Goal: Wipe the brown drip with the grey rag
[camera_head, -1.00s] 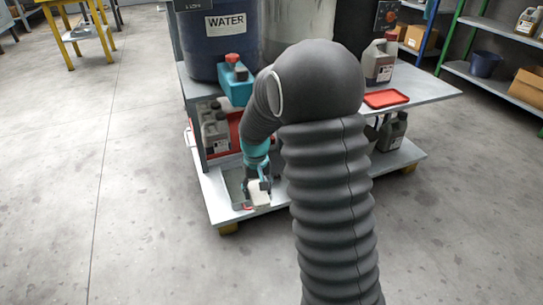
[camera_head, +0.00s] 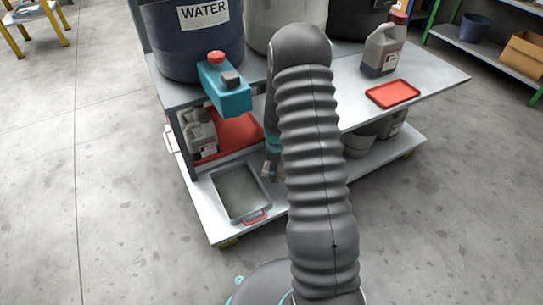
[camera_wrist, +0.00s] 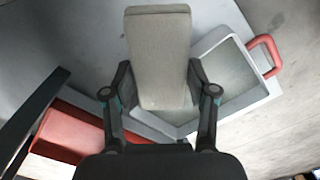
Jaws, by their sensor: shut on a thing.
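My gripper (camera_wrist: 160,85) is shut on a pale grey, block-like folded rag (camera_wrist: 158,40), which sticks out beyond the fingers in the wrist view. In the head view my gripper (camera_head: 270,171) is low by the bottom shelf, partly hidden behind my arm, just right of a grey tray; the rag cannot be made out there. No brown drip can be made out in either view.
The grey tray (camera_head: 263,184) with a red handle lies on the bottom shelf (camera_head: 222,233). Above are a teal can (camera_head: 228,94), a WATER drum (camera_head: 190,50), a grey jug (camera_head: 381,50) and a red tray (camera_head: 393,94) on the upper shelf. Open floor lies left.

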